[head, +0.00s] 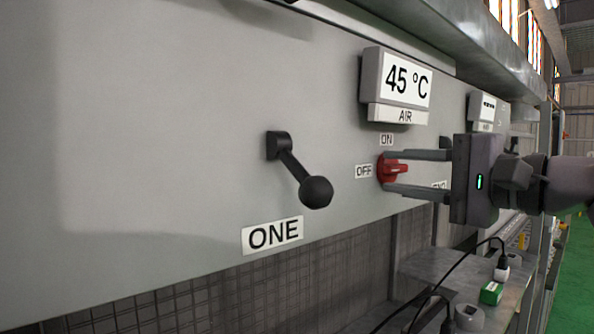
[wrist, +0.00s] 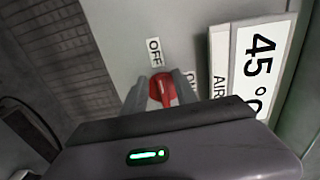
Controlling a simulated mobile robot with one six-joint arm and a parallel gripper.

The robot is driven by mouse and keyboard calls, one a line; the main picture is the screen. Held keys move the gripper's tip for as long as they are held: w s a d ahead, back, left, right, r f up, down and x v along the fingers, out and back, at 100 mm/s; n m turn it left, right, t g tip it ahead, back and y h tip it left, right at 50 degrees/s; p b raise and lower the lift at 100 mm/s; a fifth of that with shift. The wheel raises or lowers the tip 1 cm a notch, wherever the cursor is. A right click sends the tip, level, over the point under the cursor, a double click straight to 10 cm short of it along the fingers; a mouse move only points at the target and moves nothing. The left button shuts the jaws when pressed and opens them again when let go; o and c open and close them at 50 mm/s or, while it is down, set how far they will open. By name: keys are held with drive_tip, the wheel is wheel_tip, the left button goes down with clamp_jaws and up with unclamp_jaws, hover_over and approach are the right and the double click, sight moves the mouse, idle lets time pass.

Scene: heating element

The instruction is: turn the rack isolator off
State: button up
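The rack isolator is a red rotary knob (head: 394,170) on the grey panel, with an OFF label (head: 364,171) to its left and an ON label (head: 386,139) above it. My gripper (head: 388,173) points at the panel, one finger above the knob and one below. The fingers are apart, with the knob between them; I cannot see them pressing on it. In the wrist view the red knob (wrist: 162,90) shows between the fingertips, partly hidden by my gripper body. I cannot tell exactly which label its handle points to.
A black lever (head: 304,178) with a ball end sticks out above the ONE label (head: 273,235). A 45 °C display (head: 405,80) with an AIR label sits above the knob. Below right, a metal shelf (head: 450,271) carries cables and plugs. Left of the lever the panel is bare.

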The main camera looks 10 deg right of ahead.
drive_tip(key=v, duration=1.7)
drive_tip(key=shift+s, duration=0.25)
drive_tip(key=shift+d, duration=0.1)
